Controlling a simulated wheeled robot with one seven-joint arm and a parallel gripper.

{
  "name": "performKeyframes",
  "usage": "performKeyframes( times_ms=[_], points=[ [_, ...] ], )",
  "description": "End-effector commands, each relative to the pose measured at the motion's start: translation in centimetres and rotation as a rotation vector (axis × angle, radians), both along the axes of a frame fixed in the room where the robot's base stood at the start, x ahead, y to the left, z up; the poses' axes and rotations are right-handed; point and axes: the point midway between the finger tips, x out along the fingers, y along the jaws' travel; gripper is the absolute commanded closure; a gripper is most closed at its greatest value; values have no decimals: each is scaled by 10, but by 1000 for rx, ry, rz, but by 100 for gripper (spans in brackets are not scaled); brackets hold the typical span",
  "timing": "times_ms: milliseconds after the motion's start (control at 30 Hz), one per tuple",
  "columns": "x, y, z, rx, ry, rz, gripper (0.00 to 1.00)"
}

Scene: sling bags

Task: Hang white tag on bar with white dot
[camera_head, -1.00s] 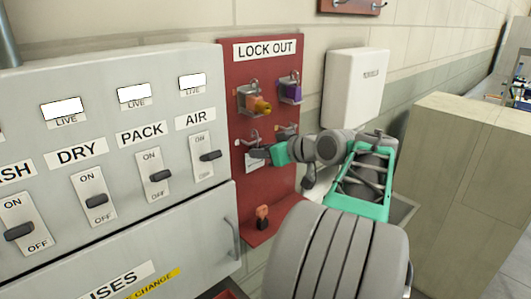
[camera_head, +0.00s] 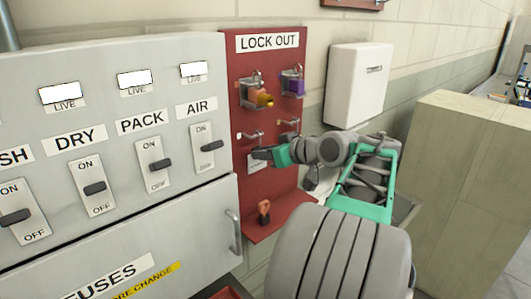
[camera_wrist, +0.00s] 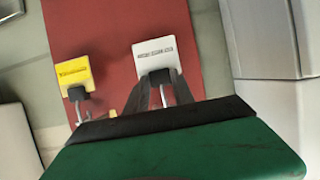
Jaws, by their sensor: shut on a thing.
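The white tag (camera_head: 256,163) is at the tips of my gripper (camera_head: 260,153), in front of the red board. It also shows in the wrist view (camera_wrist: 155,55), with print on it, just beyond the dark fingers (camera_wrist: 163,90). My gripper is shut on its end. The white dot (camera_head: 239,137) is on the board, left of the lower left bar (camera_head: 252,135). The tag is just below this bar; I cannot tell whether it touches it.
A yellow tag (camera_wrist: 73,73) hangs from a neighbouring bar in the wrist view. An orange padlock (camera_head: 262,98) and a purple padlock (camera_head: 294,86) hang on the upper bars. A red-orange item (camera_head: 264,212) stands on the ledge. A switch panel (camera_head: 120,120) borders the board at left.

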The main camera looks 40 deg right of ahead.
Motion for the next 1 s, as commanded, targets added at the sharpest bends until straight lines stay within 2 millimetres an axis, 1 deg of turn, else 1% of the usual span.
performKeyframes(
  times_ms=[33,300,333,500,733,1000],
  points=[
    [0,0,0,0,0,0,69],
    [0,0,0,0,0,0,47],
    [0,0,0,0,0,0,45],
    [0,0,0,0,0,0,45],
    [0,0,0,0,0,0,27],
    [-1,0,0,0,0,0,27]
  ],
)
